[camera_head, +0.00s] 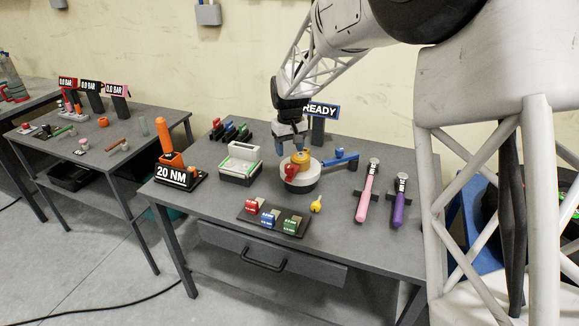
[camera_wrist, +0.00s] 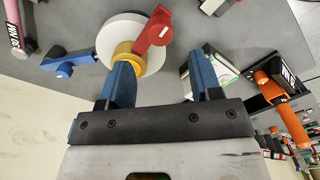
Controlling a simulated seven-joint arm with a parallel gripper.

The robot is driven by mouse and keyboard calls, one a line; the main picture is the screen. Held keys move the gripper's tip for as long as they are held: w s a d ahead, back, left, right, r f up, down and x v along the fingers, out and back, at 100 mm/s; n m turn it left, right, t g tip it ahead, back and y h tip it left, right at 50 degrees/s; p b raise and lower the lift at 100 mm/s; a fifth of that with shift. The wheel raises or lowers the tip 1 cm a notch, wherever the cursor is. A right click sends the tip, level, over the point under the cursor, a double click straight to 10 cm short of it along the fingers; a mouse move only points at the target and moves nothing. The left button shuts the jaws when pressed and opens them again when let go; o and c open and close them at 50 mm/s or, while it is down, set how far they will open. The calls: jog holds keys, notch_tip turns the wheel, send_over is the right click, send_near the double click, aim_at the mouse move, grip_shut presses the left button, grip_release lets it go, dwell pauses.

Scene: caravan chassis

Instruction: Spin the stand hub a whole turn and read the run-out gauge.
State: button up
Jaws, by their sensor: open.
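The stand is a white round drum (camera_head: 299,183) on the grey bench, with a yellow-orange hub (camera_head: 300,160) on top. A red lever (camera_head: 291,172) sticks out at its side, and a blue arm (camera_head: 341,158) lies to its right. My gripper (camera_head: 291,143) is open above the drum, close to the hub. In the wrist view its blue fingers (camera_wrist: 166,80) are apart; the left finger overlaps the yellow hub (camera_wrist: 125,54), and the red lever (camera_wrist: 156,32) lies ahead of the gap. Nothing is between the fingers. I cannot tell whether a finger touches the hub. A sign (camera_head: 321,110) behind reads "READY".
A white-and-green box (camera_head: 240,163) and an orange-handled tool with a "20 NM" sign (camera_head: 178,178) stand left. A dark tray (camera_head: 273,219) of coloured blocks and a small yellow piece (camera_head: 316,205) lie in front. Pink (camera_head: 367,192) and purple (camera_head: 398,201) tools lie right.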

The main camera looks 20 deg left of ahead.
aim_at(289, 165)
jog(key=shift+f, duration=3.65)
grip_shut()
